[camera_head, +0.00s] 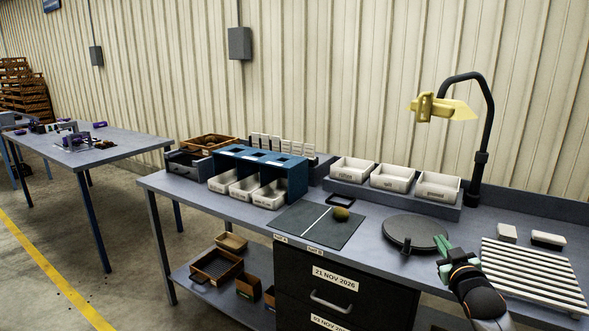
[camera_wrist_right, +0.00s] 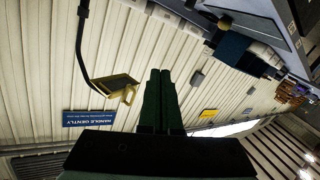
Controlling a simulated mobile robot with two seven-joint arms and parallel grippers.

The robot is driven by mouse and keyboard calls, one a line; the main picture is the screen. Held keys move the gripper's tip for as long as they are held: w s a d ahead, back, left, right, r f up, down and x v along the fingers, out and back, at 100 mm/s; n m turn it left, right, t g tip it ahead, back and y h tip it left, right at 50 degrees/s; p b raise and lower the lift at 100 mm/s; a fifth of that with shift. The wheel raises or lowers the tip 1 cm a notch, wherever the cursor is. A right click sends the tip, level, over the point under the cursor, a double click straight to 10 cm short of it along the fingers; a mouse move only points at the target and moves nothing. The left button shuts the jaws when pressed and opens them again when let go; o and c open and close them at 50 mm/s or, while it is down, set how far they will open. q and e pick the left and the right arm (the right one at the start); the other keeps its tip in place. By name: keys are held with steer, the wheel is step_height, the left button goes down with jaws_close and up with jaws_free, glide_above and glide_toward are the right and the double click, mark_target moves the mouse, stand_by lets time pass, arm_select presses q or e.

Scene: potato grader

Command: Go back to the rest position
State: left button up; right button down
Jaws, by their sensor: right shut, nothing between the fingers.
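My right gripper (camera_head: 441,243) is at the right of the workbench in the head view, beside the round dark turntable (camera_head: 411,231). Its green fingers are shut and hold nothing. In the right wrist view the two fingers (camera_wrist_right: 160,75) lie side by side, pointing towards the wall and lamp. A potato (camera_head: 341,214) lies on the dark mat (camera_head: 290,222) at the middle of the bench, apart from the gripper. My left gripper is not in either view.
A slatted white rack (camera_head: 530,275) lies right of my right gripper. A lamp (camera_head: 445,107) on a black arm stands behind. White bins (camera_head: 395,178) stand on a raised shelf at the back. A blue frame (camera_head: 258,170) with white bins stands at the left. A second table (camera_head: 90,150) is further left.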

steer(key=s+a+f+g+y, duration=0.15)
steer(key=s+a+f, duration=0.35)
steer(key=s+f, duration=0.55)
steer(key=s+a+f+g+y, duration=0.1)
steer(key=s+a+f+g, duration=0.2)
steer(key=s+a+f, duration=0.7)
steer(key=s+a+f+g+y, duration=0.1)
steer(key=s+a+f+g, duration=0.1)
steer(key=s+f, duration=0.4)
steer(key=s+a+f+g, duration=0.1)
steer(key=s+f, duration=0.5)
steer(key=s, duration=0.8)
steer(key=shift+s+a+g+y, duration=0.3)
steer(key=shift+a+g+y, duration=0.05)
